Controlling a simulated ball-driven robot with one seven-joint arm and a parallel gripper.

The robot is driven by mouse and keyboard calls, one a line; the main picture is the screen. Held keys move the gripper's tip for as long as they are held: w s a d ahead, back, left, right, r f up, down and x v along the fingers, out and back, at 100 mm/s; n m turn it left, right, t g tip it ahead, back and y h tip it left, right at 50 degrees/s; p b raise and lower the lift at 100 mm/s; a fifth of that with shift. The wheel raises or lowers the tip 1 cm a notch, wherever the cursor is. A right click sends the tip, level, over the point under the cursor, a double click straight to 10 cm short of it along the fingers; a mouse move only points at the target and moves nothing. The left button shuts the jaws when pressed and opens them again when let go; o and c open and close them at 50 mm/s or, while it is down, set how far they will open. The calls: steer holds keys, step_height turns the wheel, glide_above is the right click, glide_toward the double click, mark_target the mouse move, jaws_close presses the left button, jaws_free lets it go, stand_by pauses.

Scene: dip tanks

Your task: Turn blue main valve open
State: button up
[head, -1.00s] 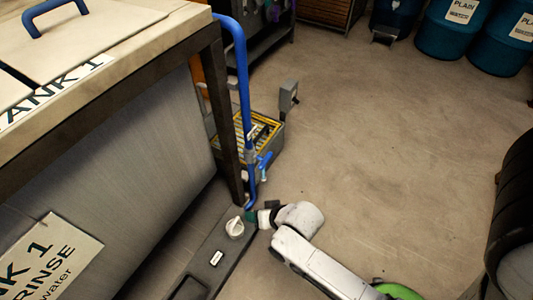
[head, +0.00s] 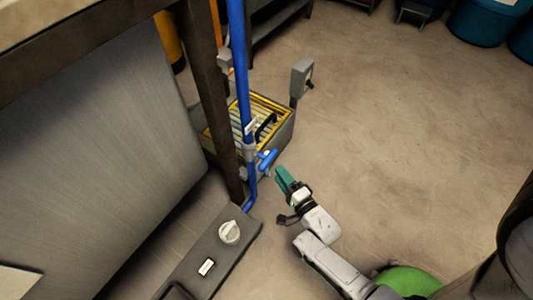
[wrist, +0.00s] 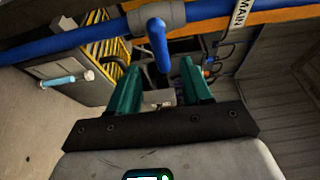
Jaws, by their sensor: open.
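The blue valve handle (head: 266,158) sticks out from the lower part of an upright blue pipe (head: 239,70) beside the tank's corner leg. My gripper (head: 283,178) has teal fingers and is just right of the handle in the head view, apart from it. In the wrist view my gripper (wrist: 160,72) is open and empty. The blue handle (wrist: 157,45) shows beyond and between the fingertips, attached to a grey collar on the blue pipe (wrist: 80,42). A tag reading MAIN (wrist: 241,12) is on the pipe to the right.
A grey box with a yellow-edged grating (head: 282,128) stands on the floor behind the valve. A white knob (head: 229,232) sits on a grey floor strip left of my arm. The tank leg (head: 212,110) is close left of the pipe. Open floor lies to the right.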

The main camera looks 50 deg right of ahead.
mark_target(266, 157)
steer(key=b+x, duration=0.1)
steer(key=x, duration=0.8)
steer(key=shift+w+d, duration=0.15)
steer(key=shift+w, duration=0.25)
steer(key=shift+b, duration=0.3)
jaws_close()
